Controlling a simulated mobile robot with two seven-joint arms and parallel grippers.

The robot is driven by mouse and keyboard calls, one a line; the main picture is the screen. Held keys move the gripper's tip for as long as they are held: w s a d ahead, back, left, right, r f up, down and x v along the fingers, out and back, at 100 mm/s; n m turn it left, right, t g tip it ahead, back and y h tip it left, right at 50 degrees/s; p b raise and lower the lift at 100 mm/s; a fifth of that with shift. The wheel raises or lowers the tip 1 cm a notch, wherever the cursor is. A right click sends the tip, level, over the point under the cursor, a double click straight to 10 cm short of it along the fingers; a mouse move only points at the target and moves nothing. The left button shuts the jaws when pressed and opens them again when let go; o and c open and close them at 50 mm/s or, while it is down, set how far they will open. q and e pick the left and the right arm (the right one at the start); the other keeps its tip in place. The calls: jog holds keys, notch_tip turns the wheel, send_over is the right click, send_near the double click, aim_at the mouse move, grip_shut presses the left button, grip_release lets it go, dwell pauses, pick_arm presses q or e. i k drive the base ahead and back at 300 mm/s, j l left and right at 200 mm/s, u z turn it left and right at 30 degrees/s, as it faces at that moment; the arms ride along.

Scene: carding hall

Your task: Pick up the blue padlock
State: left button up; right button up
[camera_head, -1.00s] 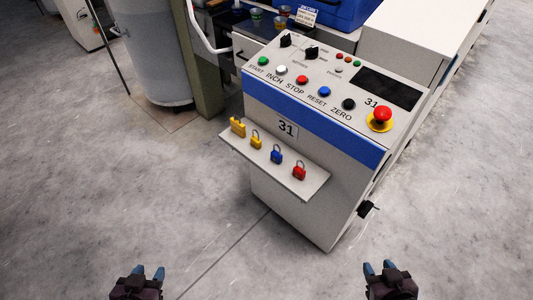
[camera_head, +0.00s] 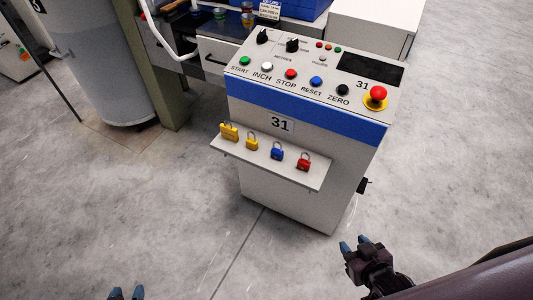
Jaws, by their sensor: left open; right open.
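The blue padlock (camera_head: 277,154) stands on a narrow shelf (camera_head: 310,180) on the front of the grey control console, shackle up. A red padlock (camera_head: 303,162) stands to its right and a yellow padlock (camera_head: 252,144) to its left. My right gripper (camera_head: 354,245) is open and empty, below and to the right of the shelf, apart from the padlocks. My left gripper (camera_head: 126,293) shows only its blue fingertips at the bottom edge, open and empty, far from the shelf.
A larger yellow thing (camera_head: 229,132) stands at the shelf's left end. The console (camera_head: 300,120) carries buttons and a red emergency stop (camera_head: 378,93) on top. A grey cylinder (camera_head: 95,70) and a green post stand at left. The floor in front is clear.

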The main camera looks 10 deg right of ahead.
aim_at(275, 153)
jog(key=j+z, duration=0.3)
jog(key=j, duration=1.55)
